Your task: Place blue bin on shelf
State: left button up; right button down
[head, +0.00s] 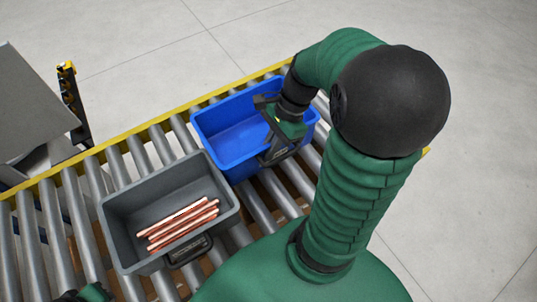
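The blue bin (232,125) sits on the roller conveyor in the head view, and it looks empty where I can see inside. My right gripper (270,130) is at the bin's right part, over its interior and near wall. My wrist hides part of the bin, and I cannot tell whether the fingers are closed on its wall. Of my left arm, only a green and black part shows at the bottom left edge. The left gripper's fingers are not visible. No shelf can be clearly identified.
A grey bin (120,205) holding several copper tubes (180,222) sits on the conveyor (95,175), close to the blue bin at its lower left. A yellow rail (120,135) runs along the conveyor's far edge. A grey panelled structure (35,100) stands at the left. Open floor lies beyond.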

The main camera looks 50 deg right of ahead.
jog(key=f, duration=0.3)
jog(key=shift+s, duration=0.3)
jog(key=shift+s+a+f, duration=0.1)
jog(key=shift+s+f, duration=0.15)
jog(key=shift+s, duration=0.05)
jog(key=shift+a, duration=0.1)
jog(key=c, duration=1.6)
grip_release()
jog(key=shift+w+f, duration=0.1)
jog(key=shift+w, duration=0.15)
jog(key=shift+c, duration=0.2)
jog(key=shift+s, duration=0.1)
